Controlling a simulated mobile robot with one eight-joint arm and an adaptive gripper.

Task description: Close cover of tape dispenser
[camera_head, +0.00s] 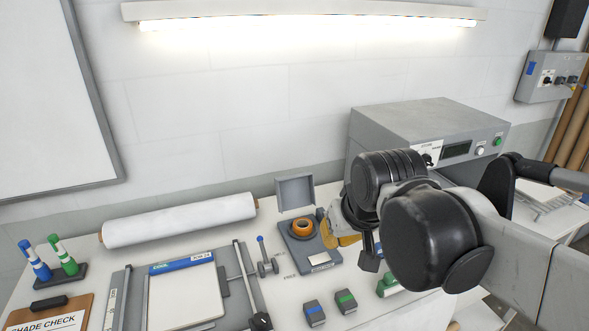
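The tape dispenser (318,262) is a grey-blue unit on the white table, right of centre. An orange-brown tape roll (302,228) sits in it. Its grey square cover (295,191) stands raised at the back of the unit, above the roll. My gripper (369,262) is to the right of the dispenser, pointing down, with a visible gap between it and the raised cover. My own black arm joints hide much of the gripper, so its opening does not show.
A yellow object (347,240) lies between dispenser and gripper, partly hidden. A large grey machine (425,122) stands behind my arm. A white roll (180,221) lies at back left.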

